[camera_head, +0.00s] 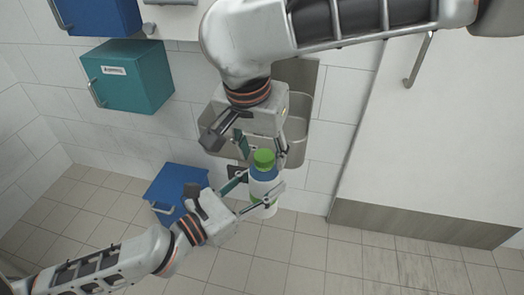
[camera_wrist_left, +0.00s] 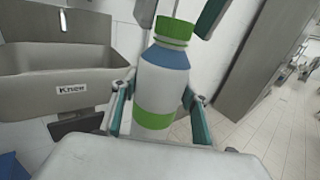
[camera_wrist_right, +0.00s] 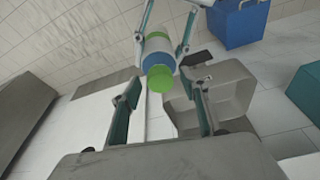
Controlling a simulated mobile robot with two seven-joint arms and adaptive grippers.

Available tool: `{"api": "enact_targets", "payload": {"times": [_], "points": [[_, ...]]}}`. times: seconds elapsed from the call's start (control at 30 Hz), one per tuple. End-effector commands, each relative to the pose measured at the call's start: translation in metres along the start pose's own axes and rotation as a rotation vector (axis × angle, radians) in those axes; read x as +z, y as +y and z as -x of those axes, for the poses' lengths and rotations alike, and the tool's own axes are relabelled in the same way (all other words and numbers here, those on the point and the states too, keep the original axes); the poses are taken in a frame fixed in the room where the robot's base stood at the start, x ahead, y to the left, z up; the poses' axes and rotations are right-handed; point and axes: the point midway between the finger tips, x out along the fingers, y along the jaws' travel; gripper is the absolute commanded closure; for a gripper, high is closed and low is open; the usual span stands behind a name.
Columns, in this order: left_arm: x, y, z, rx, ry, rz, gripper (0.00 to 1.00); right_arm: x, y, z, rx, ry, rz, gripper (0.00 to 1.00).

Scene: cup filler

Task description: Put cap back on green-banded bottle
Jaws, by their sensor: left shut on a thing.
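The bottle (camera_head: 264,180) is white with a blue shoulder and a green cap. In the left wrist view the bottle (camera_wrist_left: 160,85) stands upright and shows a green band (camera_wrist_left: 153,119) low on its body. The green cap (camera_wrist_left: 174,29) sits on the bottle's neck; it also shows in the right wrist view (camera_wrist_right: 160,79). My left gripper (camera_head: 257,192) is shut on the bottle's body, with a finger on each side. My right gripper (camera_head: 263,149) points down from above, its fingers apart on either side of the cap. Whether they touch the cap cannot be told.
A grey sink basin (camera_head: 300,100) marked "Knee" is on the wall close behind the bottle. A blue bin (camera_head: 178,186) stands on the floor to the left. A teal cabinet (camera_head: 128,77) and a blue one (camera_head: 105,17) hang at upper left. The tiled floor (camera_head: 330,265) is open at right.

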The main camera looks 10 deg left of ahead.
Motion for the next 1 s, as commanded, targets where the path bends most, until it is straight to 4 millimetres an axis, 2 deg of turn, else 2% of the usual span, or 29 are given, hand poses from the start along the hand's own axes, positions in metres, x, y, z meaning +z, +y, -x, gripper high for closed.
{"api": "enact_targets", "payload": {"times": [0.27, 0.6, 1.0], "points": [[0.001, 0.000, 0.000, 0.000, -0.001, 0.000, 1.00, -0.002, 0.000, 0.004, 0.000, 0.002, 0.000, 0.56], [0.001, 0.000, 0.000, 0.000, -0.001, -0.001, 1.00, -0.013, 0.001, 0.041, 0.001, 0.003, 0.000, 0.56], [0.001, 0.000, 0.000, 0.000, -0.001, -0.001, 1.00, -0.013, 0.001, 0.043, 0.001, 0.000, 0.007, 0.57]]}}
